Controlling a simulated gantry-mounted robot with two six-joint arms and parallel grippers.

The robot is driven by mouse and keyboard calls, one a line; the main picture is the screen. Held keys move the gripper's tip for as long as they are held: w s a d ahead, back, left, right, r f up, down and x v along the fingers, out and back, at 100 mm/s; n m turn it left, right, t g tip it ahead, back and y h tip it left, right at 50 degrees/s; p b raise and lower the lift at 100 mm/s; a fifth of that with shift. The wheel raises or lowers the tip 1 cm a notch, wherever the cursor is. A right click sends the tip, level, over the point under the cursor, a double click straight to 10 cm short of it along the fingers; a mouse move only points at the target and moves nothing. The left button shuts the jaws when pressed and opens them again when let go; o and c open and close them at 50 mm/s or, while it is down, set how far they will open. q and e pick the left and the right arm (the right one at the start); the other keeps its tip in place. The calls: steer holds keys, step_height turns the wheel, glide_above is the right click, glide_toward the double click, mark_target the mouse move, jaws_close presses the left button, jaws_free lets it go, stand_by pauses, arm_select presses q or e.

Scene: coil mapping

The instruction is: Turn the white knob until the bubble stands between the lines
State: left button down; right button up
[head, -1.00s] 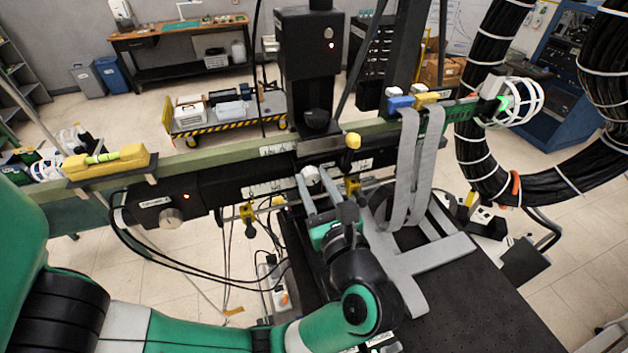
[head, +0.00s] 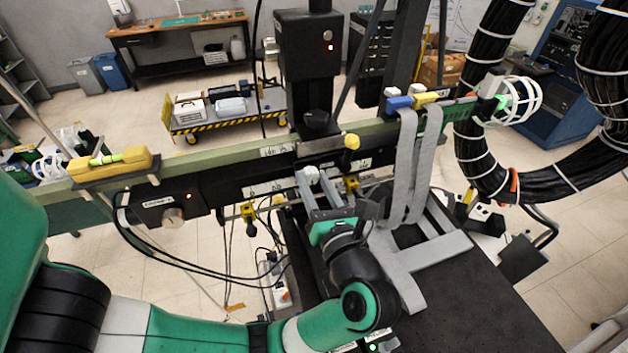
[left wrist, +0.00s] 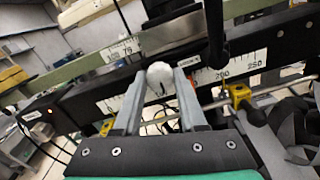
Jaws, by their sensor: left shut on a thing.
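The white knob (head: 309,174) is on the lower front of the long dark beam. It also shows in the left wrist view (left wrist: 159,73), with a dark mark on its face. My left gripper (head: 312,178) is shut on the white knob, one grey finger on each side; the left wrist view shows both fingertips against it (left wrist: 159,80). A yellow spirit level (head: 137,162) with a green vial (head: 105,160) sits at the left end of the beam. The bubble and its lines are too small to make out. My right gripper is not in view.
A silver knob (head: 172,217) is on the beam's left box. Grey straps (head: 423,165) hang to the right, and black cables (head: 180,255) loop below left. A dark perforated table (head: 465,310) lies below right.

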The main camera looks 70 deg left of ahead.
arm_select(q)
steer(key=shift+c, duration=2.3)
jaws_free()
steer(key=shift+d, duration=0.1)
steer(key=d+b, duration=0.3)
steer(key=d, duration=0.8)
steer(key=shift+d, duration=0.25)
steer(key=shift+s, duration=0.1)
